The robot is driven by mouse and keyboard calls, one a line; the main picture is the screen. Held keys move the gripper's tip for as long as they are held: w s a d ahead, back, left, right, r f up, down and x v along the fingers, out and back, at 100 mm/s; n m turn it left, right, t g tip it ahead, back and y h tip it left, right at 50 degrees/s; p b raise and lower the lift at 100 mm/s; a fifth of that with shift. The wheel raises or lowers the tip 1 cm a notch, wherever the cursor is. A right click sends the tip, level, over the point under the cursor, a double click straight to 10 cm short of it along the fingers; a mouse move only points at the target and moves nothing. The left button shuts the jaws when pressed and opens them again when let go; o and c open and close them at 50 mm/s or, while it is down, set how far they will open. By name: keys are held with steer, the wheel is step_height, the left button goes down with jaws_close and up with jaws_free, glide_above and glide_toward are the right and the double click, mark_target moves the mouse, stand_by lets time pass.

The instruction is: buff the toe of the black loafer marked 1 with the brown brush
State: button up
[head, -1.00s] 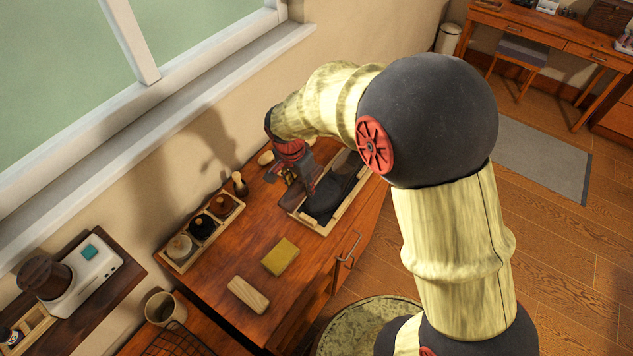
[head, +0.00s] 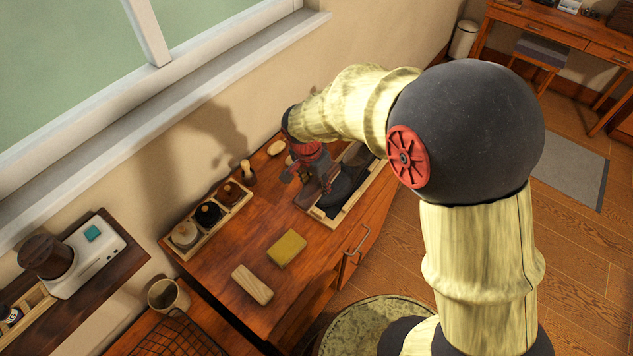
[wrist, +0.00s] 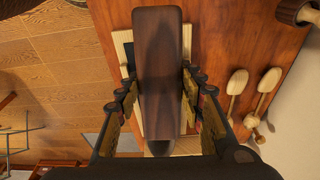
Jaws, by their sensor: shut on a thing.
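My gripper (wrist: 160,110) is shut on the brown brush (wrist: 158,65), a long dark block between its fingers in the wrist view. In the head view my gripper (head: 318,184) is low over the pale-rimmed tray (head: 362,197) on the wooden cabinet top. A black loafer (head: 345,186) lies in this tray, partly hidden by my gripper. In the wrist view a dark rounded end (wrist: 160,147) shows below the brush, probably part of a shoe. I cannot tell whether the brush touches the loafer. No number mark is legible.
A yellow sponge (head: 287,248) and a pale wooden block (head: 252,284) lie on the cabinet top. A rack of jars (head: 208,214) stands near the wall, with a small upright brush (head: 247,173) beside it. Pale wooden spoon-shaped pieces (wrist: 236,84) lie at the wrist view's right.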

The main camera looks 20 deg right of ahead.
steer(key=shift+f, duration=0.15)
steer(key=shift+w+d+f+b, duration=0.1)
steer(key=shift+d+f+b, duration=0.05)
steer(key=shift+f+b, duration=0.4)
steer(key=shift+w+d+f+b, duration=0.1)
steer(key=shift+d+f+b, duration=0.1)
steer(key=shift+f+b, duration=0.35)
steer(key=shift+w+d+f+b, duration=0.15)
steer(key=shift+f+b, duration=0.2)
steer(key=shift+f, duration=0.35)
steer(key=shift+d+f+b, duration=0.15)
steer(key=shift+f+b, duration=0.3)
steer(key=shift+f, duration=0.05)
stand_by(0.4)
stand_by(0.6)
